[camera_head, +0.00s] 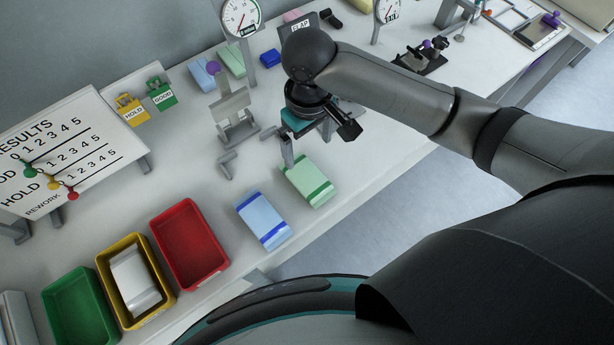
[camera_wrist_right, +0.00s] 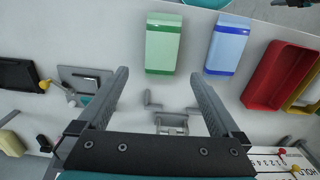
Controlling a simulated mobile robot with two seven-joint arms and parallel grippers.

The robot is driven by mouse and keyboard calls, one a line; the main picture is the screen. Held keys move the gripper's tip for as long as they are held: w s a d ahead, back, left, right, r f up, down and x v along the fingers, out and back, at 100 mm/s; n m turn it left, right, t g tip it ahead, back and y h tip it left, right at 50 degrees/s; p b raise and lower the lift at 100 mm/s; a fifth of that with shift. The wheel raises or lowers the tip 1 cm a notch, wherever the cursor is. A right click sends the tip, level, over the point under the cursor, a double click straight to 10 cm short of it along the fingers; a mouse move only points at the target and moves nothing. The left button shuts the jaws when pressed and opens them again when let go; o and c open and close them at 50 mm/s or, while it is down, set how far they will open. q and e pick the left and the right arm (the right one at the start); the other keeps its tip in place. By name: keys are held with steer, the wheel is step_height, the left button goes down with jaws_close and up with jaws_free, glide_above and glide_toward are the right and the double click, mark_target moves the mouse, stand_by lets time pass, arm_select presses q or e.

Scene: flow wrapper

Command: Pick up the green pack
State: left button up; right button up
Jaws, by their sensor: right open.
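The green pack (camera_head: 308,180) is a pale green block with darker green end bands, lying on the white table near its front edge. It also shows in the right wrist view (camera_wrist_right: 163,43), ahead of the fingertips and roughly between their lines. My right gripper (camera_head: 318,147) is open and empty, above the table and behind the pack in the head view. Its two fingers (camera_wrist_right: 160,74) stand wide apart in the wrist view, with no pack between them. My left gripper is in neither view.
A blue pack (camera_head: 263,221) lies close beside the green one. Red (camera_head: 189,244), yellow (camera_head: 169,294) and green (camera_head: 80,309) bins stand left; the yellow one holds a white pack. A grey stand (camera_head: 233,116) is left of my gripper. Another green pack (camera_head: 231,60) lies at the back.

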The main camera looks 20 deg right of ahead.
mark_target(307, 176)
step_height(307, 176, down, 13)
steer(key=b, duration=0.2)
steer(key=shift+a+r+b, duration=0.15)
steer(key=shift+b, duration=0.15)
steer(key=shift+c, duration=0.2)
steer(key=c, duration=1.1)
steer(key=shift+r, duration=0.15)
